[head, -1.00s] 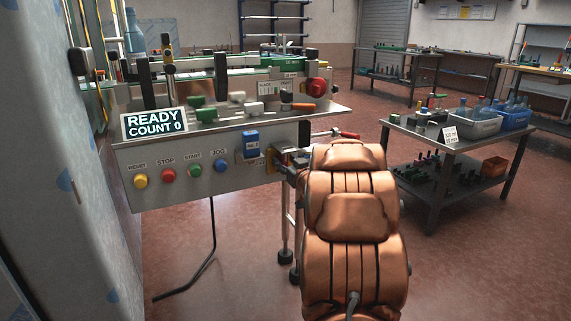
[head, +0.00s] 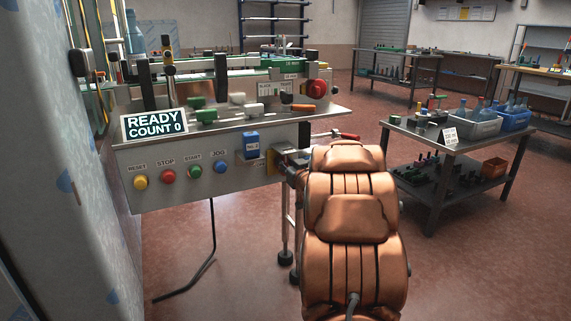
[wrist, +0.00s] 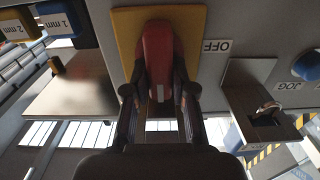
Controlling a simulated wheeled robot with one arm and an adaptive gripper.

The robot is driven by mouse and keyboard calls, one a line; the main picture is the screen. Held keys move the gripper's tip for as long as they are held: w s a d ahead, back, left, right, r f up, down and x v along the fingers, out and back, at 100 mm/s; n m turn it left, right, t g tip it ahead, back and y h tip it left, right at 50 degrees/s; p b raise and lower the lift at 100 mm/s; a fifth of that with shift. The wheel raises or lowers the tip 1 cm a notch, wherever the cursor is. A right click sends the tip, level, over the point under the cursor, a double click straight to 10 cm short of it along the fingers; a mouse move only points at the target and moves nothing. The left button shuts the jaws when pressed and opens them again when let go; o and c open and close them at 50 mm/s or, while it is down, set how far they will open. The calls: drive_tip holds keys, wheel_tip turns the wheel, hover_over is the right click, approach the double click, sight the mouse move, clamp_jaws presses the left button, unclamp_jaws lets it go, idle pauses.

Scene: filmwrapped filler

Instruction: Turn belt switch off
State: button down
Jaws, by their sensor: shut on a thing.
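The belt switch has a red handle (wrist: 158,55) on a yellow plate (wrist: 125,30) in the wrist view. An OFF label (wrist: 217,46) is beside the plate, to its right in that view. My gripper (wrist: 160,88) is shut on the red handle, one finger on each side. The handle runs nearly upright in the wrist view, its lower end between the fingers. In the head view, the plate (head: 271,167) shows only in part at the panel's right end, and my arm hides most of the gripper and the handle.
The panel carries a blue jog button (head: 221,167), with start, stop and reset buttons to its left. A display (head: 154,125) reads READY COUNT 0. A bracket (wrist: 262,105) juts out near the gripper in the wrist view. A low table (head: 455,150) with bottle crates stands right.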

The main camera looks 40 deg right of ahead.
drive_tip(key=n, duration=0.1)
drive_tip(key=n+b, duration=0.1)
drive_tip(key=n, duration=0.2)
drive_tip(key=shift+a+f+n+b, duration=0.2)
drive_tip(key=shift+a+n+b, duration=0.05)
drive_tip(key=shift+n+b, duration=0.15)
drive_tip(key=n+b, duration=0.1)
drive_tip(key=n, duration=0.3)
drive_tip(key=shift+w+a+n+b, duration=0.15)
drive_tip(key=shift+n+b, duration=0.15)
drive_tip(key=shift+b, duration=0.1)
drive_tip(key=n, duration=0.1)
drive_tip(key=n+b, duration=0.1)
drive_tip(key=n, duration=0.1)
drive_tip(key=n+b, duration=0.1)
drive_tip(key=shift+a+f, duration=0.15)
drive_tip(key=shift+f, duration=0.15)
drive_tip(key=shift+f+n+b, duration=0.1)
drive_tip(key=shift+n+b, duration=0.55)
drive_tip(key=shift+n, duration=1.65)
drive_tip(key=c, duration=1)
unclamp_jaws()
drive_tip(key=shift+o, duration=0.2)
